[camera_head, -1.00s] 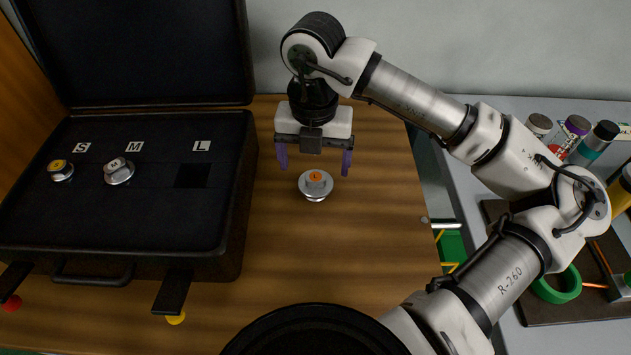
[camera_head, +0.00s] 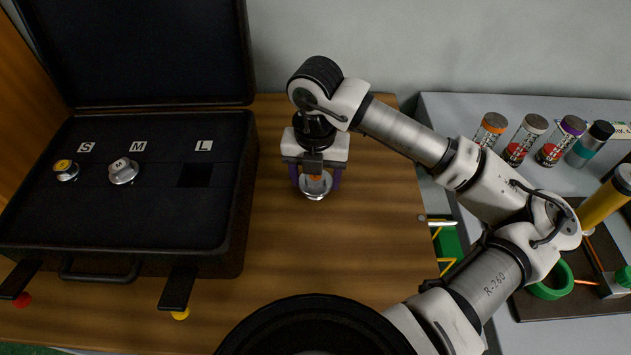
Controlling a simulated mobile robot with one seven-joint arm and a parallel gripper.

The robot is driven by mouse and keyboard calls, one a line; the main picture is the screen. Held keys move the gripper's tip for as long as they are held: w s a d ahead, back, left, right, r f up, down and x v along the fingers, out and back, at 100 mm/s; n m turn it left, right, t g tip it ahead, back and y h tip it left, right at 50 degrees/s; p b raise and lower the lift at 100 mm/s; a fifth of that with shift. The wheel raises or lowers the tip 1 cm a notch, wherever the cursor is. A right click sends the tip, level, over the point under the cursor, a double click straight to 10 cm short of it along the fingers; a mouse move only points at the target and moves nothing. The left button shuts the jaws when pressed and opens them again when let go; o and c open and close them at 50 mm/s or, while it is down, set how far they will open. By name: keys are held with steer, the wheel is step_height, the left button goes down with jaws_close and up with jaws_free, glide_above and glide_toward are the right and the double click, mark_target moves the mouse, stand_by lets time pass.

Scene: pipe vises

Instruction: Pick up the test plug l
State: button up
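The fingers stand apart around the plug; I cannot see clear contact. The gripper body hides the plug's back part. In the black case (camera_head: 95,225), the slot marked L (camera_head: 195,176) is empty.
Several cans and bottles (camera_head: 535,140) stand on the grey bench at right. The table in front of the plug is clear.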

steer(key=c, duration=0.6)
steer(key=shift+r, duration=0.1)
